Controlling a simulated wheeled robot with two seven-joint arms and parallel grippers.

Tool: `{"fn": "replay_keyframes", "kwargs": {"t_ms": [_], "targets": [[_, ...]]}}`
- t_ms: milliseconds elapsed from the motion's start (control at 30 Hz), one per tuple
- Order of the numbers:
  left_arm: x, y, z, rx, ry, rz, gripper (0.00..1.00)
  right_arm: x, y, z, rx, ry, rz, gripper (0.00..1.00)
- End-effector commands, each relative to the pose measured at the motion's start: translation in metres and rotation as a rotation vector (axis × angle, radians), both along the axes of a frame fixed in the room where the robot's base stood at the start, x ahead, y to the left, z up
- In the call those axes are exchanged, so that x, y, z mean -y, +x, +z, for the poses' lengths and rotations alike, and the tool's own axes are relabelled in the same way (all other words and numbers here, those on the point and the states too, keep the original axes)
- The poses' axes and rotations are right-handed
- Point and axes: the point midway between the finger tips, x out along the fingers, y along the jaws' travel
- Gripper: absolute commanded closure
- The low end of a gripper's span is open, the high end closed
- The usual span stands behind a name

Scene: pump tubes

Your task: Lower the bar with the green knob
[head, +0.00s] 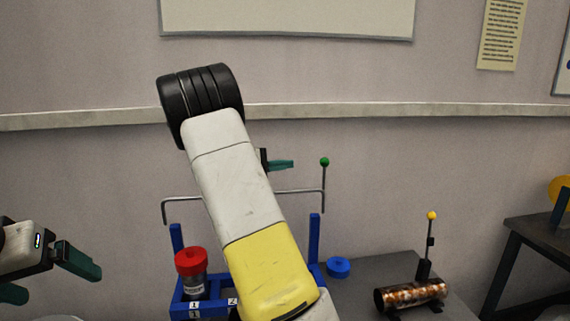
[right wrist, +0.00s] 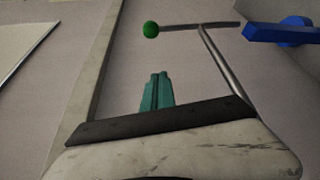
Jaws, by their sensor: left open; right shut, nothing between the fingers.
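The green knob (head: 324,161) tops a short upright rod at the right end of the thin grey bar (head: 296,191). The bar is raised above the blue rack (head: 314,238), and my right arm hides its middle. My right gripper (head: 284,164) is shut and empty, left of the knob and above the bar, apart from the knob in the picture. In the right wrist view, the green knob (right wrist: 151,29) shows beyond the shut fingers (right wrist: 156,92), with the bar (right wrist: 222,62) to the right. My left gripper (head: 58,284) is open and empty at the lower left.
A red-capped tube (head: 191,272) stands in the rack's left part. A blue cap (head: 339,267) and a coppery cylinder (head: 411,296) beside a yellow-knobbed lever (head: 432,216) are on the grey table (head: 384,267). A wall rail (head: 420,111) runs behind.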

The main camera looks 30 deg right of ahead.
Motion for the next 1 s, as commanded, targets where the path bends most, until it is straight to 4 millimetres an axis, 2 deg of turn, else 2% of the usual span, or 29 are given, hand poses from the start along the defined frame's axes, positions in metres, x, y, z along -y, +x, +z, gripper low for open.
{"fn": "replay_keyframes", "kwargs": {"t_ms": [167,567,800,1000], "targets": [[0.000,0.000,0.000,0.000,0.000,0.000,0.11,0.018,0.001,-0.002,-0.001,0.000,-0.005,1.00],[0.000,0.000,0.000,0.000,0.000,0.000,0.11,0.099,0.012,-0.011,-0.001,0.000,-0.004,1.00],[0.000,0.000,0.000,0.000,0.000,0.000,0.11,0.092,-0.018,-0.002,0.000,0.002,0.000,1.00],[0.000,0.000,0.000,0.000,0.000,0.000,0.11,0.091,-0.026,-0.001,0.001,0.001,-0.001,1.00]]}}
